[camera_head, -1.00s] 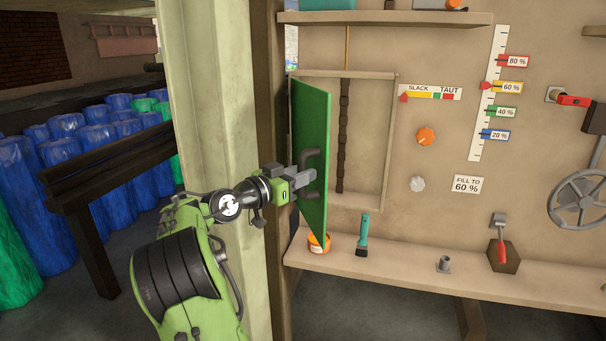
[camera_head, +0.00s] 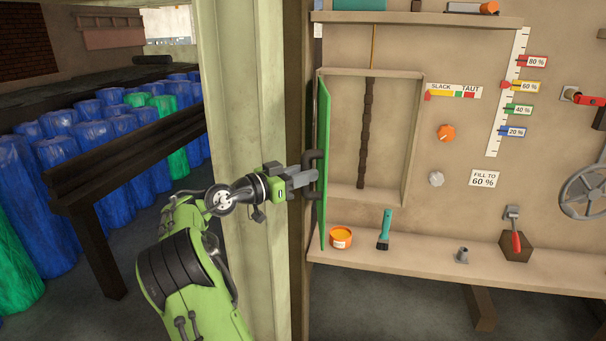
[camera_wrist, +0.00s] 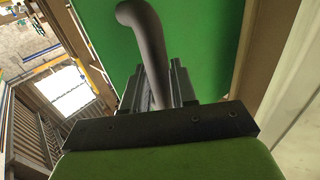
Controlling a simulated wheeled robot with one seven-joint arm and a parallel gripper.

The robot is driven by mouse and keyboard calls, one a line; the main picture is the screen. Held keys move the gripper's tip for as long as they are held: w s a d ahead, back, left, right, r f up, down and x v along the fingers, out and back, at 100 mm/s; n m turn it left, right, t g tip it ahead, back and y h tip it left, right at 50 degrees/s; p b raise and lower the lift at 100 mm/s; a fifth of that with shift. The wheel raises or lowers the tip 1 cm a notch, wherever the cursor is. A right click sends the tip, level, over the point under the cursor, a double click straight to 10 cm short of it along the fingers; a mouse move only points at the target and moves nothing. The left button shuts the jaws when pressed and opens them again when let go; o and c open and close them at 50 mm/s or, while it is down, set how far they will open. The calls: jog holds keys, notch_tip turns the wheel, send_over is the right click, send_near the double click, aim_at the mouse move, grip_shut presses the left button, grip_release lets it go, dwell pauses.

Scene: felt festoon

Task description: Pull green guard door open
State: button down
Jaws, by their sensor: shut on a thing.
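The green guard door (camera_head: 324,150) stands swung out at the left side of its shallow frame (camera_head: 413,140), seen nearly edge-on in the head view. The frame is uncovered and a dark chain (camera_head: 366,135) hangs inside it. The door's dark handle (camera_head: 309,162) sticks out to the left. My gripper (camera_head: 312,177) is shut on the handle. In the wrist view the grey handle (camera_wrist: 146,35) rises between the two fingers (camera_wrist: 161,88), with the green door (camera_wrist: 200,40) behind it. The fingertips are partly hidden by the handle in the head view.
A pale post (camera_head: 240,110) stands close behind my arm. Below the door, a shelf (camera_head: 420,260) holds an orange tin (camera_head: 341,238) and a teal brush (camera_head: 385,230). Blue and green rolls (camera_head: 110,140) stand at the left behind a dark bench (camera_head: 120,160).

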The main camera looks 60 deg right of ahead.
jog(key=shift+d+r, duration=0.1)
jog(key=shift+r, duration=0.25)
jog(key=c, duration=1.3)
grip_release()
jog(key=o, duration=0.3)
jog(key=shift+d+f, duration=0.25)
jog(key=shift+d, duration=0.1)
jog(key=p+v, duration=0.2)
jog(key=v, duration=1.4)
